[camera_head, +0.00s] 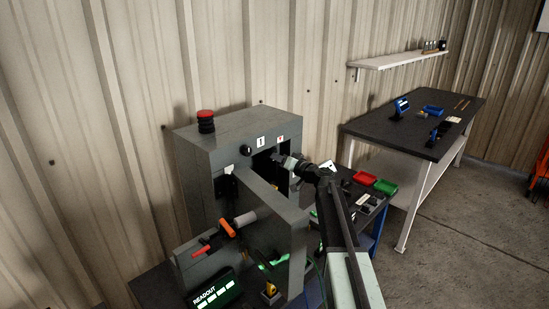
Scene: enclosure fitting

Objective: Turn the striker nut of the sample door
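A grey enclosure (196,160) stands against the wall, with a dark opening in its front. A grey panel (270,201), which looks like the sample door swung open, juts from the front towards me. My gripper (279,162) is at the right side of the opening, close to its edge. It is small and dark here, so I cannot tell whether its fingers are open or shut, or whether they touch anything. I cannot make out the striker nut; it may be hidden by my gripper or be too small to see.
A red button (206,115) stands on the enclosure's top. A readout panel (214,291) and an orange-and-red handled part (228,229) are in front. Red (364,178) and green (385,187) trays lie on a low table at right. A dark workbench (420,130) stands behind, with bare floor beside it.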

